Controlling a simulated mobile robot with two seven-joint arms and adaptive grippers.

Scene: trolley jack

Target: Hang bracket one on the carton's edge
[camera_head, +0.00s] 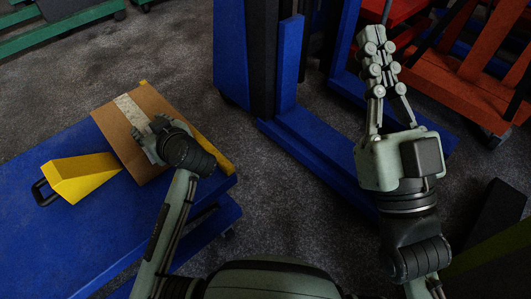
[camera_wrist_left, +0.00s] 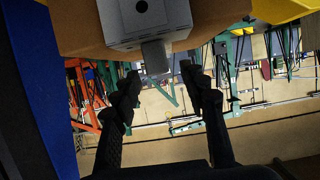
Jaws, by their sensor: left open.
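A brown carton (camera_head: 161,110) with a pale tape strip sits on the blue platform at the left. In the head view, the wrist partly hides this spot. My right gripper (camera_head: 373,36) is raised, shut and empty, away from the carton.
A yellow wedge (camera_head: 82,174) with a black handle lies on the blue platform (camera_head: 90,235), left of the carton. A yellow strip (camera_head: 214,152) shows along the carton's right side. A blue frame (camera_head: 291,70) stands beyond, with red trolleys (camera_head: 480,90) at the right and grey floor between.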

